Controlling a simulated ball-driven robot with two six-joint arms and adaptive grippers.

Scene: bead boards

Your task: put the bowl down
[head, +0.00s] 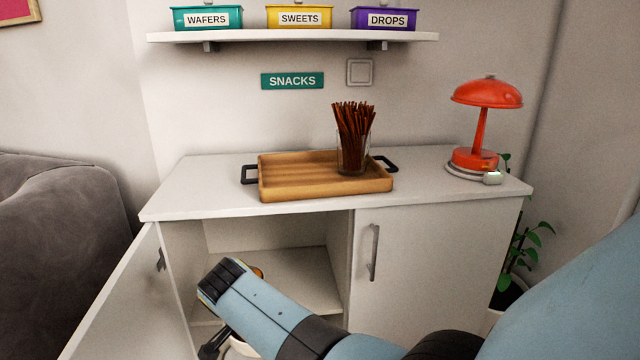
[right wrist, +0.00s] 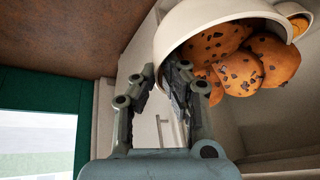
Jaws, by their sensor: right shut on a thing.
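The cream bowl (right wrist: 215,18) holds several orange cookies (right wrist: 240,62) with dark chips. It looks strongly tilted in the right wrist view, where its upper part is cut off. My right gripper (right wrist: 176,78) is shut on the bowl's rim. In the head view my right arm reaches from the lower right to the open left side of the white cabinet (head: 435,280). The arm hides most of the bowl there; a bit of orange (head: 257,271) shows past it. I cannot tell whether the bowl touches anything. My left gripper is not in view.
A wooden tray (head: 290,191) with a glass of brown sticks (head: 353,140) stands on the cabinet, left of a red lamp (head: 485,95). The open left door (head: 125,305) juts forward. The countertop left of the tray is clear. Labelled boxes sit on the wall shelf (head: 290,37).

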